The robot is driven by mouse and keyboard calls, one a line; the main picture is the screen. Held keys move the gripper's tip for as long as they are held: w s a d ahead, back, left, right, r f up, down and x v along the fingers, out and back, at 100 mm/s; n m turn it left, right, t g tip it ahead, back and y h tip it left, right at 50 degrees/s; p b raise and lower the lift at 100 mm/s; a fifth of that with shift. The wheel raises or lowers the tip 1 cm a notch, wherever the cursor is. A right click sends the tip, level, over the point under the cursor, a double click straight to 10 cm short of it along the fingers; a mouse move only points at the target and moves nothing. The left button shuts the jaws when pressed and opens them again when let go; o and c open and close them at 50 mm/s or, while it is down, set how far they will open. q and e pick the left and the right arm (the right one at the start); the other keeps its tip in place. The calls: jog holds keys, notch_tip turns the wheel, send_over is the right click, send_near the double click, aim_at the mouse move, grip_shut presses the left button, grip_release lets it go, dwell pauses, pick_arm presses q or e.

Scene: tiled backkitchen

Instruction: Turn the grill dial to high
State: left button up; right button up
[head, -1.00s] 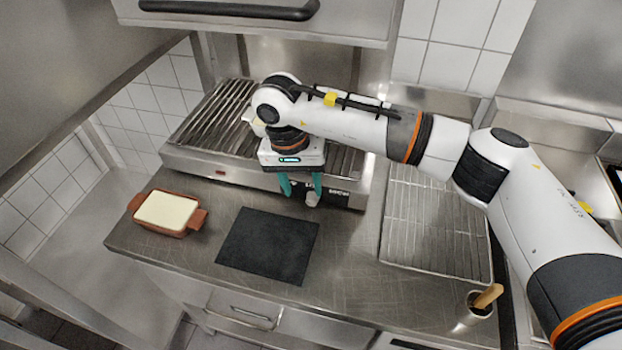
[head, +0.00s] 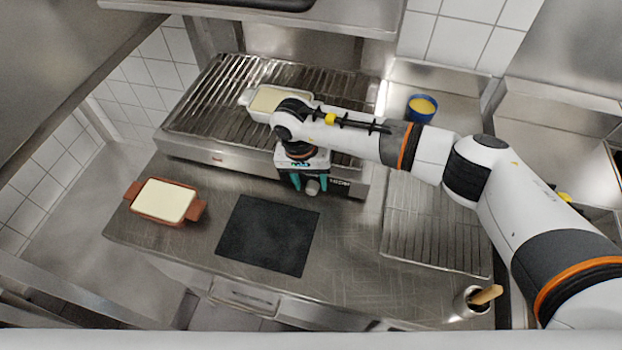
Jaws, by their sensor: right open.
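The grill (head: 215,125) is a wide steel unit with dark bars and a steel front at the back of the counter. Its dial (head: 313,188) is a small light grey knob on the front, right of the middle. My right gripper (head: 310,184) is open at the grill's front, its teal fingers either side of the dial, which shows nearer the right finger. Contact cannot be told. The gripper body hides part of the front panel, and the dial's markings are not readable. My left gripper is not in view.
A white dish (head: 250,99) sits on the grill behind my wrist. A brown dish (head: 160,200) and a black mat (head: 267,235) lie on the counter. A wire rack (head: 430,230), a blue bowl (head: 422,107) and a steel cup (head: 468,303) are at right.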

jog(key=shift+s+d+f, duration=0.15)
jog(key=shift+f, duration=0.75)
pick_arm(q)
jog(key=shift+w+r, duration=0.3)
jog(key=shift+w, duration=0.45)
pick_arm(e)
jog(key=shift+c, duration=0.2)
jog(key=c, duration=0.9)
jog(key=y+b, duration=0.1)
jog(key=b, duration=0.1)
jog(key=y+b, duration=0.1)
jog(key=b, duration=0.1)
jog(key=y+b, duration=0.1)
jog(key=b, duration=0.1)
jog(key=shift+d+f+t+b, duration=0.3)
jog(key=shift+f+t, duration=0.1)
jog(key=shift+r+y+b, duration=0.2)
jog(key=shift+y+b, duration=0.3)
jog(key=shift+b, duration=0.1)
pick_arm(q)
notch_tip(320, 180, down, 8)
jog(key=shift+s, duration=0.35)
pick_arm(e)
jog(key=shift+r, duration=0.2)
jog(key=o, duration=0.9)
